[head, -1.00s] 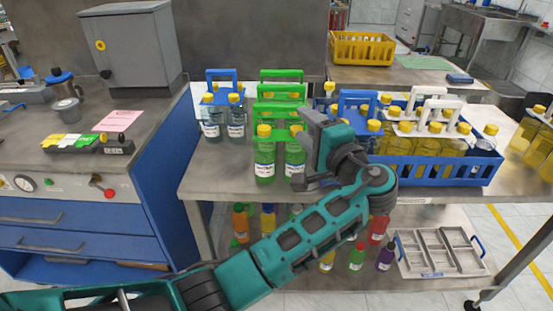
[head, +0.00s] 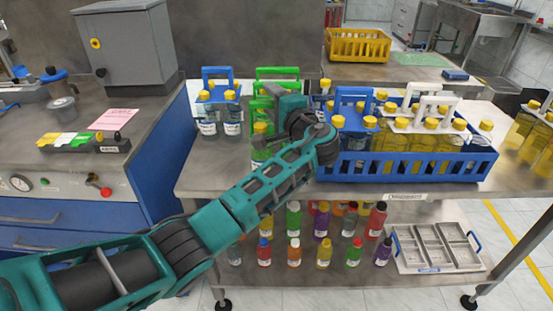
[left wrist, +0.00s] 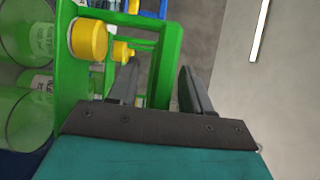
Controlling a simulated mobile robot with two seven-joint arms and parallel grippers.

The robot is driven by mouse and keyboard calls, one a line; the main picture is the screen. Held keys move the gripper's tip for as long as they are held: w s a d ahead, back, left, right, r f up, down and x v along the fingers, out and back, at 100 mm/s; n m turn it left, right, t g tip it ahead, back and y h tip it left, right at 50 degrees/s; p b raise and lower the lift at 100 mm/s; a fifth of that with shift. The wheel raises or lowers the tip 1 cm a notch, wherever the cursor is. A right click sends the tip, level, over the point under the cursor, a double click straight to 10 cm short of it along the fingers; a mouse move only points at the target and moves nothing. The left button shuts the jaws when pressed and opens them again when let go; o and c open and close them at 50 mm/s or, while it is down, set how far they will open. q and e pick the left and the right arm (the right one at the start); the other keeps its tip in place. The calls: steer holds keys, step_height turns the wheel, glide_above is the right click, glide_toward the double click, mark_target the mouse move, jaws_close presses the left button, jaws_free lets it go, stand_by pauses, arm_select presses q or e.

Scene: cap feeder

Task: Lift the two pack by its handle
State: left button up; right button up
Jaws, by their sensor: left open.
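A green carrier with a raised green handle (head: 277,72) stands on the middle table and holds clear bottles with yellow caps. My left arm hides much of it in the head view. In the left wrist view, the green handle bars (left wrist: 168,65) run close to and partly between my fingers, and a yellow cap (left wrist: 88,38) lies to their left. My left gripper (left wrist: 158,85) is open, and I cannot tell whether it touches the handle. A blue-handled pack (head: 217,74) with yellow-capped bottles stands left of the green one. My right gripper is not in view.
A blue crate (head: 405,168) with yellow-capped bottles and white handles stands close on the right. A grey cabinet (head: 122,50) is at the left. Coloured bottles and a metal tray (head: 437,249) are on the lower shelf. The table front is clear.

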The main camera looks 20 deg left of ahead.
arm_select(q)
steer(key=shift+c, duration=0.3)
jaws_close()
stand_by(0.4)
steer(key=shift+r, duration=0.15)
